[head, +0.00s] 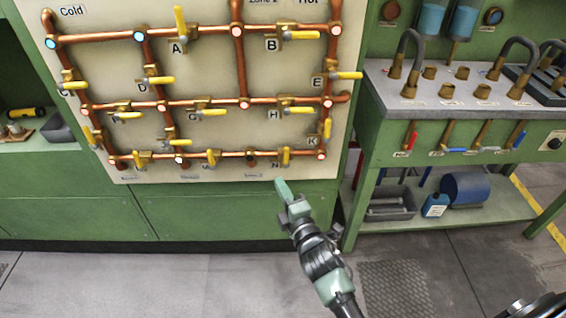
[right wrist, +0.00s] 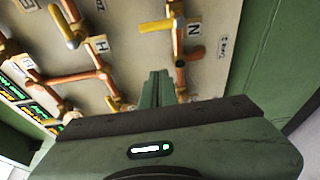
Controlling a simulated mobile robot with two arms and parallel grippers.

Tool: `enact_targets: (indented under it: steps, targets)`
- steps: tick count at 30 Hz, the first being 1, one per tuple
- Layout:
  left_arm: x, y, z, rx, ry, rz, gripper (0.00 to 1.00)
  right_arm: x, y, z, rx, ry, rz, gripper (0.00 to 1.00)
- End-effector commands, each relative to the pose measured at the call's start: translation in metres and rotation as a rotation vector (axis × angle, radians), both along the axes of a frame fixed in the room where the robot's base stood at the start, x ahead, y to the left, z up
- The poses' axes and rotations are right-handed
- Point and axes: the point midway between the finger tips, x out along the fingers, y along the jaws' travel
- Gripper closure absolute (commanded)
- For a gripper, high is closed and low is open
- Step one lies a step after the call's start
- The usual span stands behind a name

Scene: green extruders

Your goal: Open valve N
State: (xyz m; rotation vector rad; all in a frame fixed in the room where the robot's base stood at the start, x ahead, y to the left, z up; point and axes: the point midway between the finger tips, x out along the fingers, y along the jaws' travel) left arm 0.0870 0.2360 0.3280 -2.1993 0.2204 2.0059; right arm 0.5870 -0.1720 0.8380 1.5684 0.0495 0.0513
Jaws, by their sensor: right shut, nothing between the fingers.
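Valve N is on the lowest copper pipe of the board, near its right end, in the head view. Its yellow handle (head: 285,156) stands roughly upright, across the pipe. In the right wrist view the handle (right wrist: 157,25) lies across the pipe beside the N label (right wrist: 194,29). My right gripper (head: 282,187) is shut and empty, with its fingertips just below the valve in the head picture. The gap between fingertips and board is unclear. The fingers also show in the right wrist view (right wrist: 157,88), apart from the handle. My left gripper is not in view.
The pale board (head: 205,75) carries several other yellow-handled valves; the K handle (head: 327,131) is close by at the right. A green bench (head: 445,100) with hoses and fittings stands right of the board. The floor in front (head: 150,285) is clear.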

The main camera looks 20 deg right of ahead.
Motion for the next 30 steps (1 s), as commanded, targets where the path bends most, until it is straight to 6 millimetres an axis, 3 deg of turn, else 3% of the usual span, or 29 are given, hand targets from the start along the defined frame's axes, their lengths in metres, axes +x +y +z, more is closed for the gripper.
enact_targets:
  steps: [6,11,18,30]
  targets:
    - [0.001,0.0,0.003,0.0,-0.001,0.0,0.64,0.049,0.003,0.002,0.003,-0.003,0.0,1.0]
    - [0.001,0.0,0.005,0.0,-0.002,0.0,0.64,0.079,0.002,0.002,0.001,0.0,-0.001,1.0]
    - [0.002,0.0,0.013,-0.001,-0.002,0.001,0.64,0.085,-0.028,0.001,0.0,0.001,0.0,1.0]
    - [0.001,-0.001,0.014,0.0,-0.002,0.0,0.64,0.087,-0.034,0.0,0.002,0.0,0.0,1.0]
